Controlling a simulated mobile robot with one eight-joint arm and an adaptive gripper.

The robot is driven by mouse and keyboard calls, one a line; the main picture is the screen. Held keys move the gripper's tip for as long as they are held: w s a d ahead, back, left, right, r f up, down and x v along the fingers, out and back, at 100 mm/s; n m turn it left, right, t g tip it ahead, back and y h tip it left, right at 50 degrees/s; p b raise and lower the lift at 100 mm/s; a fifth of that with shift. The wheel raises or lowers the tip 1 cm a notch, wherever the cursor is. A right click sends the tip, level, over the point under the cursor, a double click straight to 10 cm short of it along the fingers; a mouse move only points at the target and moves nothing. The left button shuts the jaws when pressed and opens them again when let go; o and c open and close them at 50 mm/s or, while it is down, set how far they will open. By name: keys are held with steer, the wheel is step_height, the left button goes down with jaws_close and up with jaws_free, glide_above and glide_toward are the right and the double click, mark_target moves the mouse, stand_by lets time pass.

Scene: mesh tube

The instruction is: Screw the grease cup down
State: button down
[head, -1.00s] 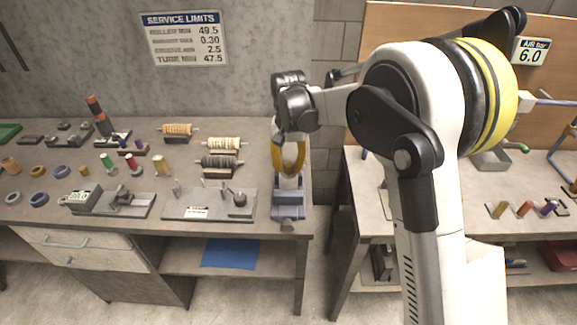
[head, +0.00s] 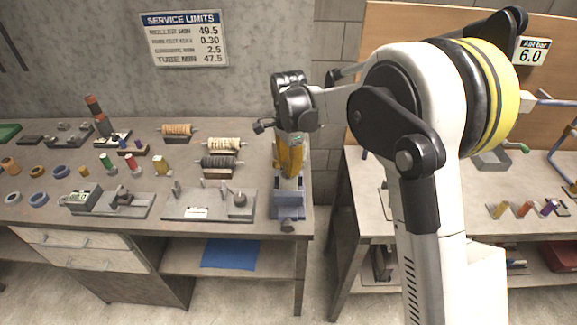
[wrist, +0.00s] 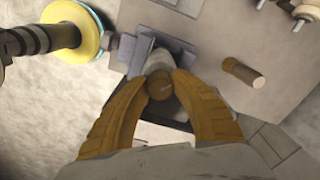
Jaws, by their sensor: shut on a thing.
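The grease cup (wrist: 160,86) shows in the wrist view as a round brown top between my fingertips, above a pale grey body. My gripper (wrist: 161,80) points down at it, its two orange fingers closed against the cup's left and right sides. In the head view my gripper (head: 289,172) is over the blue-grey vise-like holder (head: 288,208) at the bench's right front corner. There the cup is hidden behind the fingers. The holder also shows in the wrist view (wrist: 138,55), around the grey body.
Left of the holder stands a grey fixture plate (head: 195,205) with small posts. Several rollers (head: 222,144) lie on racks behind it. A brown cylinder (wrist: 243,73) is near the fingers in the wrist view. A gap separates this bench from the right bench (head: 450,222).

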steer(key=m, duration=0.4)
steer(key=shift+m, duration=0.3)
steer(key=m, duration=0.4)
steer(key=shift+m, duration=0.3)
steer(key=m, duration=0.4)
steer(key=shift+m, duration=0.3)
steer(key=m, duration=0.4)
steer(key=shift+m, duration=0.4)
steer(key=c, duration=1.1)
jaws_free()
